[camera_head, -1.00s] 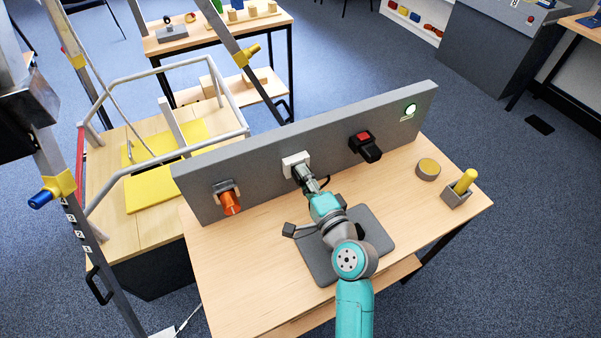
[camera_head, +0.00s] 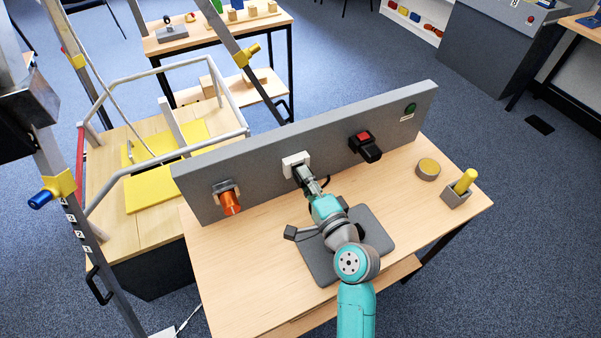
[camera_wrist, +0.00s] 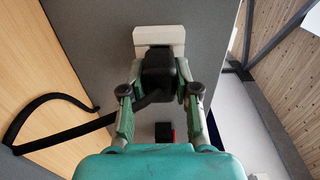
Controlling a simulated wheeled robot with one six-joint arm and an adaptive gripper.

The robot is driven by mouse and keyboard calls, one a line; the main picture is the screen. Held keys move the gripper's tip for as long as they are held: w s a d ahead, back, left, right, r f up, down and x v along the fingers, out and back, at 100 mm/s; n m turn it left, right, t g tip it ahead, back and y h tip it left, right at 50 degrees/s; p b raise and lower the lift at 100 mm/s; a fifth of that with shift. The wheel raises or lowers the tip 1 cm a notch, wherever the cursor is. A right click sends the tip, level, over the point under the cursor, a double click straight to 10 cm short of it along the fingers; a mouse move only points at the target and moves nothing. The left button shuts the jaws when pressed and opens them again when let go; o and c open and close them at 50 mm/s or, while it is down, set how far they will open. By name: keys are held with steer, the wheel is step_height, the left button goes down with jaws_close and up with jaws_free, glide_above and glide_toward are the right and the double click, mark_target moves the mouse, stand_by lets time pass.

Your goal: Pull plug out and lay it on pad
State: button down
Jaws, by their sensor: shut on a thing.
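My gripper (camera_head: 311,186) is shut on a black plug (camera_wrist: 158,76) in front of the grey upright panel. The plug also shows in the head view (camera_head: 301,174), between the gripper and the white socket (camera_head: 292,160). In the wrist view the fingers hold the plug from both sides, close against the white socket (camera_wrist: 160,38). I cannot tell whether its pins are still inside. A black cable (camera_wrist: 62,97) runs from the plug to the left. The dark grey pad (camera_head: 376,234) lies on the table, partly hidden under my arm.
The grey panel (camera_head: 240,170) also carries an orange connector (camera_head: 230,202), a black device with a red top (camera_head: 365,146) and a dark green lamp (camera_head: 410,108). A round tan disc (camera_head: 428,169) and a holder with a yellow peg (camera_head: 465,182) stand at right. The table's front left is clear.

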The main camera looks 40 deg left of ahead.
steer(key=shift+v, duration=1.45)
